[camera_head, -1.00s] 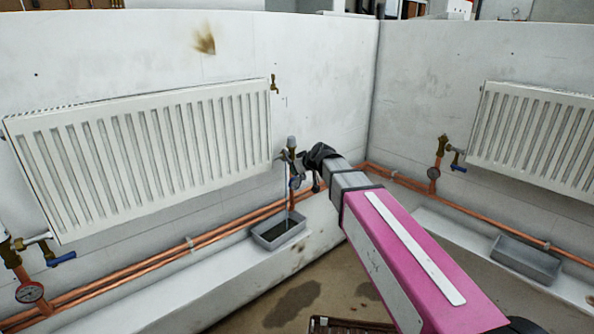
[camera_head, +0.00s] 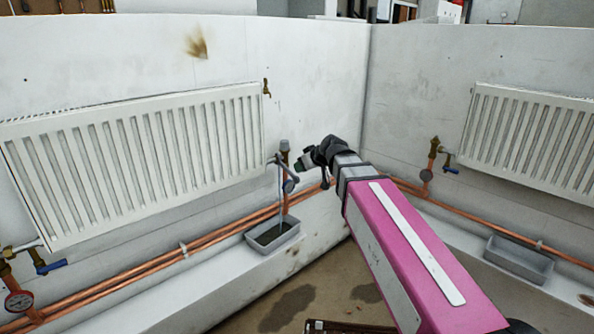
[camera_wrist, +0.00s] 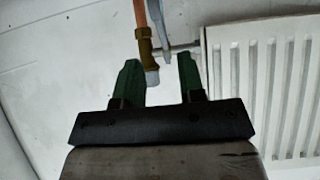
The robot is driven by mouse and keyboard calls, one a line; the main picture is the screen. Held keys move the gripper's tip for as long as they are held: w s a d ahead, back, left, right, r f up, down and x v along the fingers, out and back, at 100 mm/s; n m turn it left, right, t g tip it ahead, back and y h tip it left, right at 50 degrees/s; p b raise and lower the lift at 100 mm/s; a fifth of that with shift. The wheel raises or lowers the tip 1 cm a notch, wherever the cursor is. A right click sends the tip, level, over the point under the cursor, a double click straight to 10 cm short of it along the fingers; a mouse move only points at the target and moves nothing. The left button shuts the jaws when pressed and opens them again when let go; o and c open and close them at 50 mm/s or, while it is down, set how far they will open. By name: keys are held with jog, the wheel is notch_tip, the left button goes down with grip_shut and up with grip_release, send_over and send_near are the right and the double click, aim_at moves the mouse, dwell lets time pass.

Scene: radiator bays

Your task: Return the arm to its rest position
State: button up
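My gripper (camera_head: 304,162) is just right of the valve (camera_head: 285,152) at the right end of the left radiator (camera_head: 140,160). In the wrist view, the two green fingers of my gripper (camera_wrist: 159,60) stand apart with nothing clamped between them. The brass valve with its pale cap (camera_wrist: 147,58) shows between and beyond the fingers there. A grey lever or handle (camera_head: 288,172) shows at the valve in the head view. My pink arm reaches in from the lower right.
A thin pale streak, apparently water, drops into a grey tray (camera_head: 272,236) of dark liquid on the ledge. Copper pipes (camera_head: 150,268) run along the wall. A second radiator (camera_head: 532,138) and an empty-looking tray (camera_head: 520,262) are at right. Wet patches mark the floor (camera_head: 290,305).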

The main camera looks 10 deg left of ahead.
jog(key=shift+s+d+r, duration=0.35)
jog(key=shift+d+r, duration=0.05)
jog(key=s+d+f+m+g+h, duration=0.2)
jog(key=s+d+f, duration=0.3)
jog(key=d+f, duration=0.4)
jog(key=s+d+f+m+g+h, duration=0.2)
jog(key=s+d+f+m+h, duration=0.1)
jog(key=d+f, duration=0.7)
jog(key=s+d+f+m+g+h, duration=0.2)
jog(key=s+d+f+m+h, duration=0.1)
jog(key=s+d+f, duration=0.5)
notch_tip(320, 180, down, 3)
jog(key=shift+d+r+m+g, duration=0.1)
jog(key=shift+d+m+g, duration=0.2)
jog(key=shift+d+m, duration=0.7)
